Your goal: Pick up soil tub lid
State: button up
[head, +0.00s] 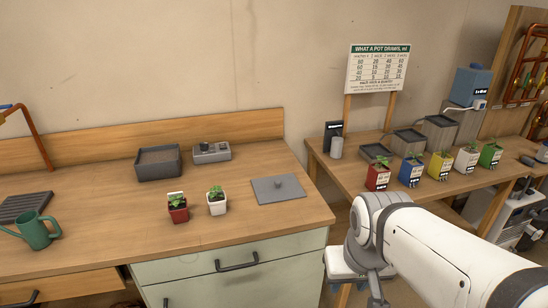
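Nothing touches the lid.
Red and white plant pots (217,204) stand left of the lid. A grey device (211,153) sits beside the tub. A green watering can (36,231) is at far left. A second bench (345,174) at right holds several coloured pots. The counter around the lid is clear.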

aim_at(282, 187)
jog(key=i, duration=1.05)
jog(key=u, duration=0.05)
